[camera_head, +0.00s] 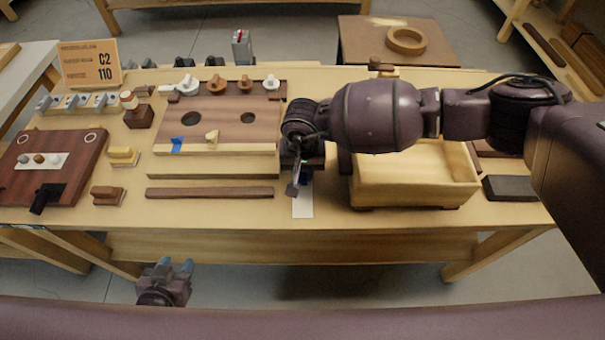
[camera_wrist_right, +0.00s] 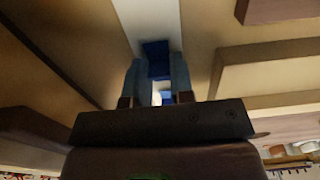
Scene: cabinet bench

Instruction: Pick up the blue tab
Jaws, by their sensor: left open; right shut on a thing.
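My right gripper (camera_head: 299,184) is over the front of the bench, just left of the wooden box. In the right wrist view its two pale blue fingers (camera_wrist_right: 156,82) are shut on the dark blue tab (camera_wrist_right: 156,58), which lies in line with a white strip (camera_wrist_right: 149,18). In the head view the tab (camera_head: 306,180) is mostly hidden by the gripper, at the far end of the white strip (camera_head: 303,207). I cannot tell whether it is clear of the strip. My left gripper (camera_head: 173,265) is open and empty before the bench.
The open wooden box (camera_head: 415,193) stands close right of my right gripper. The holed board (camera_head: 225,111) and a dark wooden bar (camera_head: 210,193) are to its left. A dark red panel (camera_head: 75,148) and a sign (camera_head: 90,63) stand further left. The bench's front strip is mostly clear.

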